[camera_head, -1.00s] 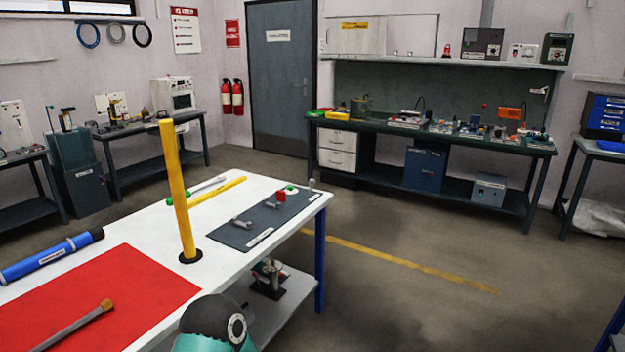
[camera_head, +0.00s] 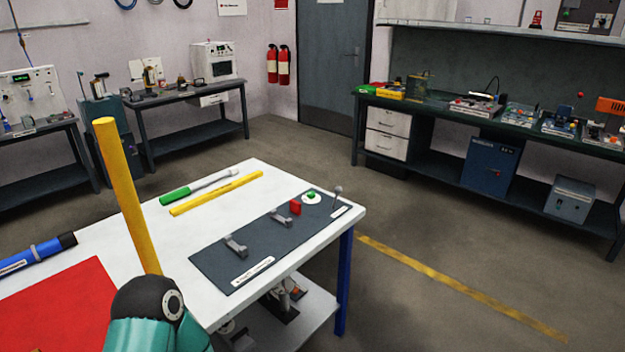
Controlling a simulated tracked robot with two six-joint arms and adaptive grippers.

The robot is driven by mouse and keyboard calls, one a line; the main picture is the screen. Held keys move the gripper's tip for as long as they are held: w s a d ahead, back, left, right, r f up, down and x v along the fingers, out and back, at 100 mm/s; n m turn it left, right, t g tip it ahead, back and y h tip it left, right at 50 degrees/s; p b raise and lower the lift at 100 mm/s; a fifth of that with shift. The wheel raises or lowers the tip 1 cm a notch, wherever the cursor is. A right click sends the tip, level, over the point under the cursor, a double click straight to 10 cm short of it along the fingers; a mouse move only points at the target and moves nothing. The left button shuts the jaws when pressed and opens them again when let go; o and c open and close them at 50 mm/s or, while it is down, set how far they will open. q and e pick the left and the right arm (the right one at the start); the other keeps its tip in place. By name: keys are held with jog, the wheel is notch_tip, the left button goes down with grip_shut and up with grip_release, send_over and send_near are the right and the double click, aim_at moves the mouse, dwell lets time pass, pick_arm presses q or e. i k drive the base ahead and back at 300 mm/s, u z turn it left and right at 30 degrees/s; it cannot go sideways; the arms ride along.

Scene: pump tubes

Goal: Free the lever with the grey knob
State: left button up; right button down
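A lever with a grey knob (camera_head: 338,190) stands upright at the far right end of a dark panel (camera_head: 222,264) on the white table. Beside it are a green button on a white disc (camera_head: 311,197) and a red block (camera_head: 295,207). Two grey metal latch-like parts sit on the panel, one nearer (camera_head: 236,246) and one farther (camera_head: 281,217). Whether anything holds the lever is too small to tell. A teal and black link of my arm shows at the bottom, in front of the table. Neither gripper is in view.
A tall yellow post (camera_head: 128,200) stands on the white table (camera_head: 185,238), left of the panel. A green-handled tool (camera_head: 198,187), a yellow bar (camera_head: 216,193), a blue tube (camera_head: 30,255) and a red mat (camera_head: 68,310) lie there too.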

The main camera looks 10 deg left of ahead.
aim_at(338, 189)
jog(key=u, duration=0.2)
jog(key=i, duration=1.25)
jog(key=u, duration=0.1)
